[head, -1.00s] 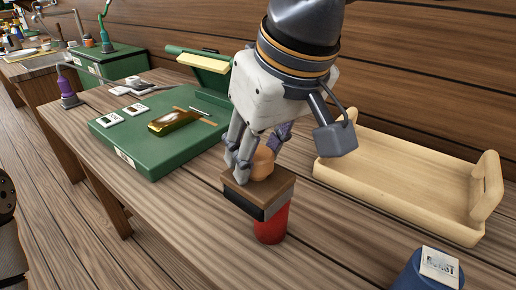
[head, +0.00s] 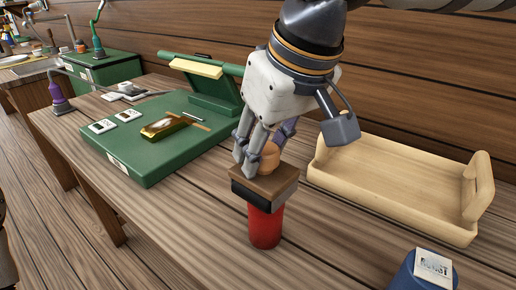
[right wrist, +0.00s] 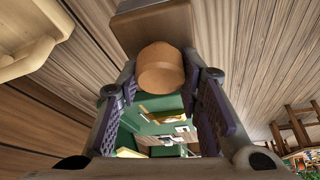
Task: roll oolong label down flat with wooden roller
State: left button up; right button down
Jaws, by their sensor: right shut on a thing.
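My right gripper (head: 262,158) is shut on the round wooden knob (head: 270,156) of a block-shaped tool (head: 265,185) with a brown top and a dark lower part. The tool is over a red canister (head: 265,226) and hides its top; I cannot tell whether they touch. In the right wrist view, the knob (right wrist: 161,67) is between my fingers, with the brown block (right wrist: 153,24) beyond. A gold tin (head: 166,126) lies on the green board (head: 150,160), with a thin wooden stick (head: 196,121) beside it. I cannot make out an oolong label. My left gripper is out of view.
A wooden tray (head: 390,190) stands on the right. A blue canister (head: 420,275) with a lettered white label (head: 433,266) is at the lower right. Two small white cards (head: 115,121) lie on the green board. A purple-handled tool (head: 59,98) stands at the left.

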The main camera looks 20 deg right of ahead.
jog(key=shift+r, duration=0.1)
jog(key=shift+r, duration=3.5)
